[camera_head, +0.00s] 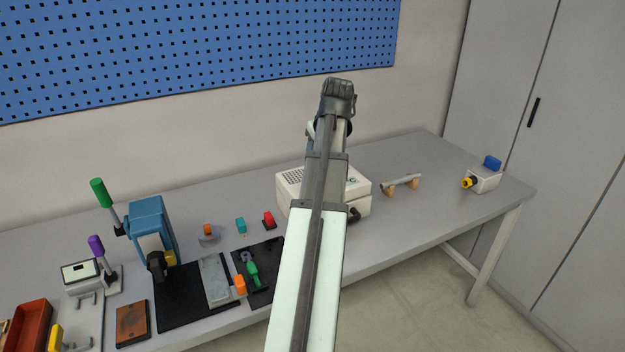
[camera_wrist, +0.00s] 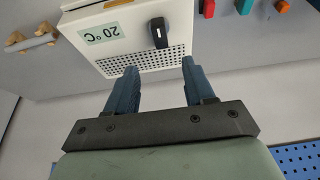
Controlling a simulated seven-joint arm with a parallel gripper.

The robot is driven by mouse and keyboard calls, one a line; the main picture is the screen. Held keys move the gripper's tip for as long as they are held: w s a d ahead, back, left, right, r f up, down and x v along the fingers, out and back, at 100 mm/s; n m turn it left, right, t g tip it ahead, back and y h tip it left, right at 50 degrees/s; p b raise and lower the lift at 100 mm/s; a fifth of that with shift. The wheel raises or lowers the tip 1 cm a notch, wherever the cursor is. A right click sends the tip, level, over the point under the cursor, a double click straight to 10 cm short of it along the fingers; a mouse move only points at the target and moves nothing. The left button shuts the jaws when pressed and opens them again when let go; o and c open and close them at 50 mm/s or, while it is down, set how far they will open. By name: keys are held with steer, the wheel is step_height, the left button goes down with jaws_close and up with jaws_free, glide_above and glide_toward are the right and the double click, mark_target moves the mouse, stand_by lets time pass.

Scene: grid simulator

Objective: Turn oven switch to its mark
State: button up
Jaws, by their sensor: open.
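The oven is a white box (camera_head: 360,204) on the bench, partly covered by my arm in the head view. In the wrist view its white panel (camera_wrist: 128,50) carries a pale green label reading 20°C (camera_wrist: 103,33), upside down, and a band of vent holes. The switch, a black knob (camera_wrist: 158,32) with a white line, sits right of the label. My gripper (camera_wrist: 160,67) is open and empty, its two blue fingers pointing towards the panel on either side of the knob's line, apart from the knob. The gripper's fingers are hidden in the head view. I cannot make out the target mark.
A rod on wooden rests (camera_head: 401,185) and a white box with a yellow knob (camera_head: 484,180) stand right of the oven. Small red (camera_head: 268,219) and teal (camera_head: 241,225) blocks, black mats and a blue press (camera_head: 152,222) are left. Bench is clear between oven and rod.

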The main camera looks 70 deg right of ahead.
steer(key=x, duration=1.3)
jaws_close()
stand_by(0.5)
